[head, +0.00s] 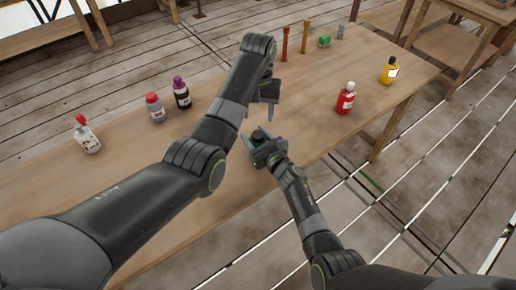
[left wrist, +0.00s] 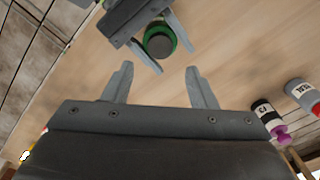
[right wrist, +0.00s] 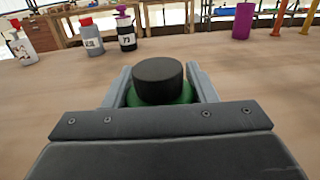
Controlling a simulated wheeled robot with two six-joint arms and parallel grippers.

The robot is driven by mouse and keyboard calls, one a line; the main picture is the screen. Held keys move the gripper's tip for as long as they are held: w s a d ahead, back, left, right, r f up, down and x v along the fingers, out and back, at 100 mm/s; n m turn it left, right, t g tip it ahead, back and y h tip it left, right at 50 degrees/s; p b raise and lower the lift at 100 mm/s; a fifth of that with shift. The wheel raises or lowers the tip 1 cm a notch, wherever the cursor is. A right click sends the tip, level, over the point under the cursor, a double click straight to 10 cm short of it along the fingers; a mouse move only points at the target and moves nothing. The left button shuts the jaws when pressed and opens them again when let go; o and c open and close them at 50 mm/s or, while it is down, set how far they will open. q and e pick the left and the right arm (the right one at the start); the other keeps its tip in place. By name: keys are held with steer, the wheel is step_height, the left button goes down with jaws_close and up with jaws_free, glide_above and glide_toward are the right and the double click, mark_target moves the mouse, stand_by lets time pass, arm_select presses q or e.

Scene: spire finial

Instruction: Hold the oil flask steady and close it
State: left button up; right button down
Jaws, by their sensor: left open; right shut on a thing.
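A green flask (right wrist: 190,96) with a wide black cap (right wrist: 158,80) stands between the fingers of my right gripper (right wrist: 162,88), which is shut on it. In the head view the flask shows only as a dark green spot (head: 259,138) at the right gripper (head: 264,152), near the table's front edge. My left gripper (head: 259,111) is open and empty, just beyond and apart from the flask. In the left wrist view the black cap (left wrist: 159,42) lies just past the open left fingertips (left wrist: 160,68). Whether the cap is tight cannot be seen.
On the table (head: 215,190) stand a white bottle (head: 87,137), a grey bottle (head: 155,107) and a dark bottle (head: 181,93) at left. A red bottle (head: 345,100), a yellow bottle (head: 389,71) and small items stand at right. A purple cylinder (right wrist: 243,21) stands behind.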

mark_target(258, 134)
stand_by(0.4)
arm_select(q)
steer(key=shift+f, duration=4)
steer(key=c, duration=1)
steer(key=o, duration=1.2)
steer(key=shift+c, duration=0.2)
steer(key=shift+r, duration=0.15)
step_height(258, 134, up, 12)
